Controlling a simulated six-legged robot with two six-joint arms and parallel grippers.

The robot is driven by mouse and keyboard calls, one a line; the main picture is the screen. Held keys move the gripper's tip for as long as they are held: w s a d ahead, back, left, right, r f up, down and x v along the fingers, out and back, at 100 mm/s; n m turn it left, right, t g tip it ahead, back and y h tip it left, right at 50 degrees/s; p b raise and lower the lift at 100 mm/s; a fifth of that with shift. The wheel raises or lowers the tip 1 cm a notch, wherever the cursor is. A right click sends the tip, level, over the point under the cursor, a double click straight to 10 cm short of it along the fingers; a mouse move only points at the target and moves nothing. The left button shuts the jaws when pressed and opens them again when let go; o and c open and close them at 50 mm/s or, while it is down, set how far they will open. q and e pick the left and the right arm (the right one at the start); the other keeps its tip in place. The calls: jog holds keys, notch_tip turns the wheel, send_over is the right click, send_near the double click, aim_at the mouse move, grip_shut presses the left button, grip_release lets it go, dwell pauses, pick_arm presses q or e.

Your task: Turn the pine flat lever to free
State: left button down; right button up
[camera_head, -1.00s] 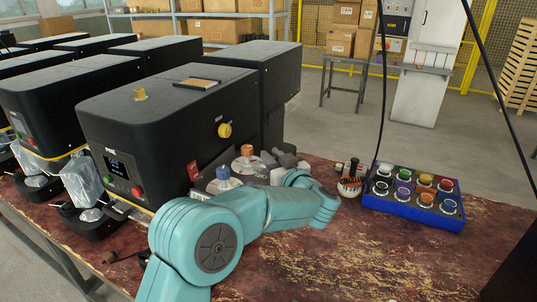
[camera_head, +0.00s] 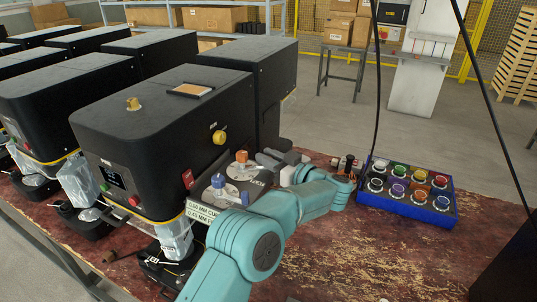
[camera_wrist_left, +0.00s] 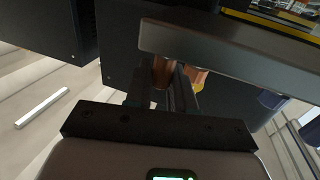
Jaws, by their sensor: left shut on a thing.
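My left arm comes in from the bottom, and its gripper (camera_head: 268,160) reaches the small panel on the side of the front black machine. In the left wrist view the gripper (camera_wrist_left: 160,88) is shut on a brown, wood-coloured lever (camera_wrist_left: 163,72), which appears to be the pine flat lever. Its lower part is hidden between the fingers. In the head view the gripper hides this lever. An orange knob (camera_head: 241,156) and a blue knob (camera_head: 218,181) stand on discs on the same panel, to the left of the gripper. My right gripper is not in view.
The black machine (camera_head: 150,110) stands close to the left of the gripper. A blue box of coloured buttons (camera_head: 410,205) lies right of my arm on the worn red bench (camera_head: 330,255). A dark cable hangs near the box.

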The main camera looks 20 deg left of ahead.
pick_arm(q)
jog(key=shift+r, duration=0.15)
dwell(0.3)
jog(key=c, duration=1.1)
grip_release()
jog(key=shift+d, duration=0.35)
jog(key=b+v, duration=0.4)
jog(key=v, duration=1.1)
jog(key=shift+d, duration=0.4)
jog(key=shift+s, duration=0.1)
